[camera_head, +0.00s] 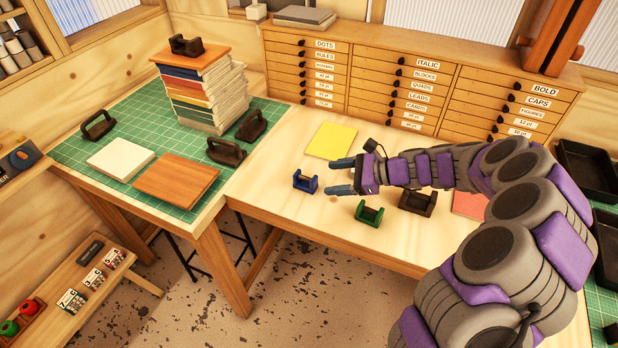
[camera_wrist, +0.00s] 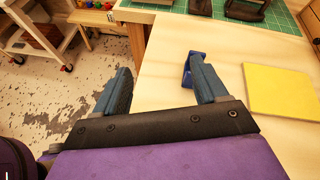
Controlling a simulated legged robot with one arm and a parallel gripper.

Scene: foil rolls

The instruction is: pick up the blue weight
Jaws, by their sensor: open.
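The blue weight (camera_head: 305,181), a small block with a raised handle-like shape, sits on the light wooden table near its front left part. My gripper (camera_head: 342,176) is open and empty, just to the right of the weight in the head view, with its fingers pointing toward it. In the wrist view, the blue weight (camera_wrist: 188,70) shows beyond and partly behind the right finger of my gripper (camera_wrist: 160,88). It is not between the fingertips; the gap between them shows the table edge and floor. I cannot tell whether the finger touches the weight.
A green weight (camera_head: 369,212) and a dark weight (camera_head: 418,201) stand to the right, below my arm. A yellow sheet (camera_head: 331,140) lies behind. The green cutting mat (camera_head: 73,149) at left bears dark weights and a book stack (camera_head: 205,95). Drawers (camera_head: 405,85) line the back.

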